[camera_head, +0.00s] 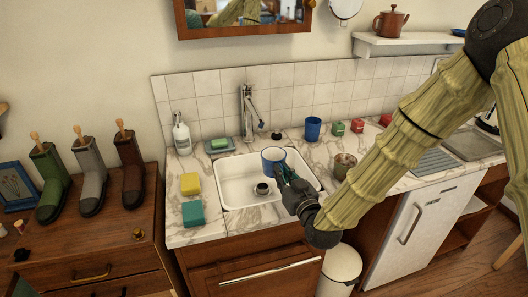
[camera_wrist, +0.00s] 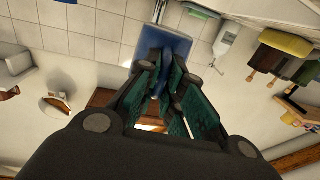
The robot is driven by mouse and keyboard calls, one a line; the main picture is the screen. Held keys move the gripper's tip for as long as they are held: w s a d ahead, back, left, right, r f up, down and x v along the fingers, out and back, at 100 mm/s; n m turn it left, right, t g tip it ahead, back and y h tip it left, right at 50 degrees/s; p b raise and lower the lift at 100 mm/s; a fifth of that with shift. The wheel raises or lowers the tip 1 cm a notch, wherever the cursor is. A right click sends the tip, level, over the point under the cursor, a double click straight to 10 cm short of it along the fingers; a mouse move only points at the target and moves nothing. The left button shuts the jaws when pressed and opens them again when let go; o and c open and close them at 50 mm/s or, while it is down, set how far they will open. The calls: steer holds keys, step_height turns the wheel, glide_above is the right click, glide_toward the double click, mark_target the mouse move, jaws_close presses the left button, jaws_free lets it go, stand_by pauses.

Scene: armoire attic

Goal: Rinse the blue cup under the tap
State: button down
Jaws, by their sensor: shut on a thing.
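A blue cup (camera_head: 271,159) with a pale inside is held over the white sink basin (camera_head: 228,187), in front of and below the tap (camera_head: 248,108). My gripper (camera_head: 284,172) is shut on the cup from the right. In the wrist view the cup (camera_wrist: 168,36) is a blue shape at the tips of my gripper (camera_wrist: 160,62), partly hidden by the fingers. I see no water running from the tap. The cup looks apart from the basin floor, though the exact gap is hard to tell.
Another blue cup (camera_head: 313,128) stands on the counter behind right, near small green and red boxes (camera_head: 347,127). A bowl (camera_head: 344,165) stands right of the sink.

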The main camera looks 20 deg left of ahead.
steer(key=s+d+r, duration=0.1)
steer(key=s+d+r+p, duration=0.1)
steer(key=s+r, duration=0.1)
steer(key=shift+s+r, duration=0.15)
steer(key=shift+s, duration=0.05)
stand_by(0.3)
stand_by(0.5)
